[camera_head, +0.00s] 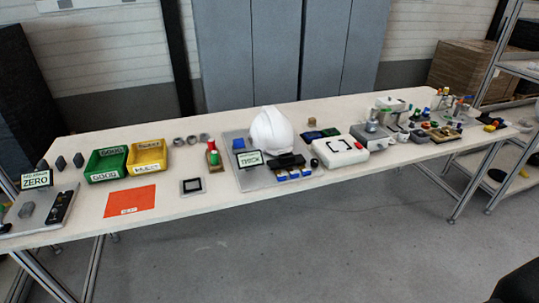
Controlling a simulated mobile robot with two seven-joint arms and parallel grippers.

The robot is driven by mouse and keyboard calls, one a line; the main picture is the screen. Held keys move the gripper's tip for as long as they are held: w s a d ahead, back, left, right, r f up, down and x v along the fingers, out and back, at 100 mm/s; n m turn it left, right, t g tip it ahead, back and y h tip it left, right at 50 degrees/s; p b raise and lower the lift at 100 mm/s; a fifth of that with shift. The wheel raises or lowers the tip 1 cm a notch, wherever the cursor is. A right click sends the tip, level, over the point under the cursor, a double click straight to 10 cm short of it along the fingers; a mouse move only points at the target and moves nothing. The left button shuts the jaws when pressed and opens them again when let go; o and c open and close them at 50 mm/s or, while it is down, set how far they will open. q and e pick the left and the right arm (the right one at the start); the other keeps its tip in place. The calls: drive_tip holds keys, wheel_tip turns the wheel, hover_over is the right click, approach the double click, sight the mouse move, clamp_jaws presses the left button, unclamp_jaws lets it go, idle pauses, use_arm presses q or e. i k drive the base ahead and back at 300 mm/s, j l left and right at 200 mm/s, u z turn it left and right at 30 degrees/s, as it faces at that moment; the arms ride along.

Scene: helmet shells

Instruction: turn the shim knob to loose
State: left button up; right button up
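A white helmet shell (271,132) stands on a grey plate (246,180) near the middle of the long table. A small sign (250,159) reading "THICK" stands at its left. A black block (287,161) and several blue blocks (281,175) sit in front of the shell. A small round black piece (314,162) is at the plate's right side. I cannot tell which part is the shim knob, or its setting, at this size. Neither of my grippers is in view.
On the long white table (225,201), a green bin (106,165) and a yellow bin (147,156) stand left, behind an orange mat (130,201). A white box (340,151) sits right of the plate. Small equipment crowds the right end. Shelving (495,75) stands right.

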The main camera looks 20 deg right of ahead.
sight(314, 162)
drive_tip(key=i+l+z, duration=0.15)
drive_tip(key=i, duration=0.8)
drive_tip(key=z, duration=2.1)
